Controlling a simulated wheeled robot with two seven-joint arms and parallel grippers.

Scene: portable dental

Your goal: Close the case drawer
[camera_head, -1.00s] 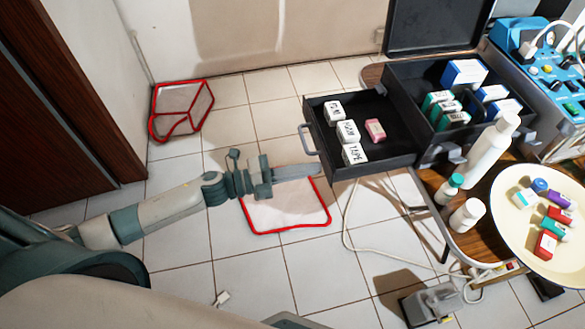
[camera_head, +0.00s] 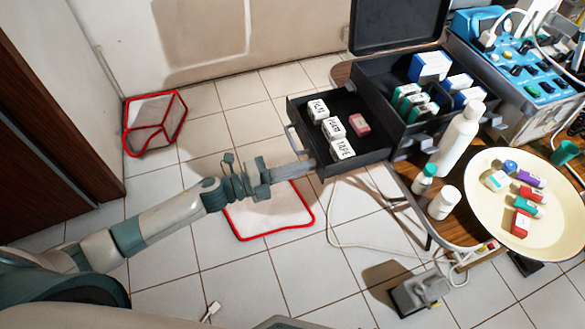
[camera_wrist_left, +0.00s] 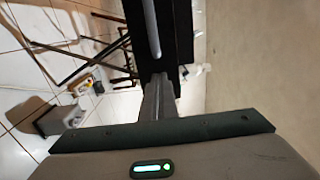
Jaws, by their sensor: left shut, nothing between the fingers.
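The case drawer (camera_head: 364,163) is black and sticks out to the left from the black case (camera_head: 375,84), open. It holds white boxes, one lettered TAPE (camera_head: 342,149), and a pink box (camera_head: 359,124). Its handle (camera_head: 290,137) is on the left-facing front. My left gripper (camera_head: 312,167) is shut and empty, its fingertips at the near lower end of the drawer front, beside the handle. In the left wrist view, the shut fingers (camera_wrist_left: 158,97) point at the dark drawer front with the pale handle (camera_wrist_left: 151,28); contact is hard to confirm. My right gripper is out of view.
The case stands on a wooden table (camera_head: 405,172) with white bottles (camera_head: 459,139) and a cream tray (camera_head: 482,205) to the right. A blue device (camera_head: 535,65) stands behind. Red-edged floor pieces (camera_head: 268,234), a white cable and a grey pedal (camera_head: 418,292) lie on the tiles.

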